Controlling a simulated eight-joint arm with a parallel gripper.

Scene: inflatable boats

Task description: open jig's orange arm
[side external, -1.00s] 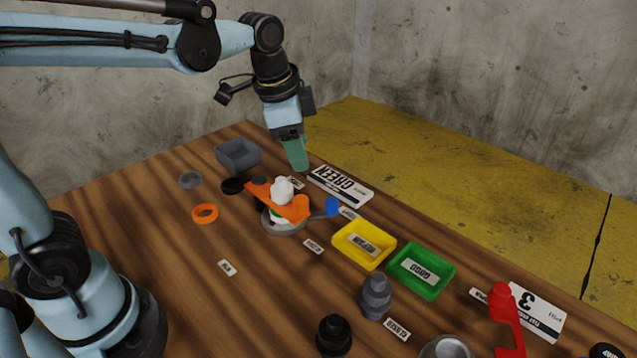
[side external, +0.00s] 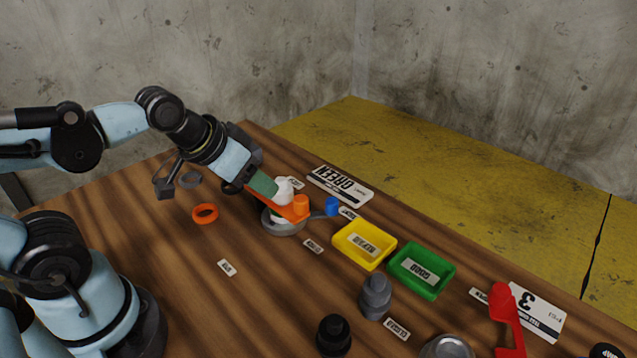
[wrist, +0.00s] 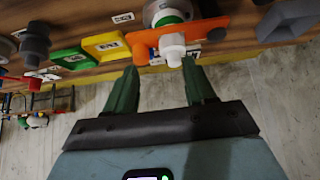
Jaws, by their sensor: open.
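The jig has a grey round base (side external: 283,226) and an orange arm (side external: 294,211) lying across it. In the wrist view the orange arm (wrist: 207,30) runs across the top, with a white knob (wrist: 172,48) in front of it. The white knob also shows in the side view (side external: 284,188). My gripper (side external: 270,187) is tilted low at the jig's left end, its green fingers beside the knob. In the wrist view my gripper (wrist: 159,67) is open, its fingertips apart with the knob just beyond and between them. Contact cannot be told. The arm's left end is partly hidden by my fingers.
A blue knob (side external: 332,206) is right of the jig. A yellow tray (side external: 345,257) and green tray (side external: 403,283) stand nearer right. An orange ring (side external: 205,213) lies left. A grey bin (side external: 243,141) stands behind my wrist.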

